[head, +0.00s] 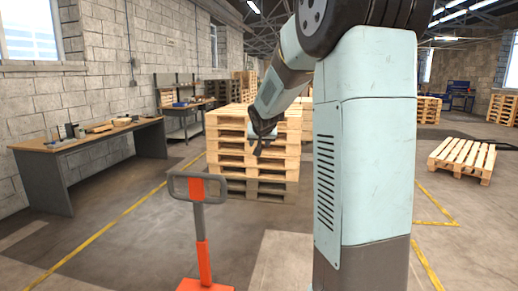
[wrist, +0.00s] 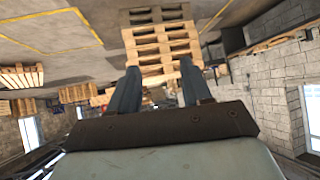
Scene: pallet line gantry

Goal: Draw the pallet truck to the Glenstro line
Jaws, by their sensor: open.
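The pallet truck (head: 203,255) stands upright at the lower middle of the head view, with an orange-red base and lower shaft. Its grey loop handle (head: 212,189) has an orange-red centre piece. My gripper (head: 258,152) is higher than the handle and to its right in the picture, in front of a pallet stack. It is apart from the handle. In the wrist view my gripper (wrist: 156,84) has its two fingers spread with nothing between them. The handle does not show in the wrist view. No label naming the Glenstro line is readable.
A pallet stack (head: 230,160) stands behind the truck. A workbench (head: 90,140) with small items lines the left wall, with another bench (head: 187,110) beyond. A single pallet (head: 462,156) lies at right. Yellow lines (head: 125,215) mark the floor, which is clear left of the truck.

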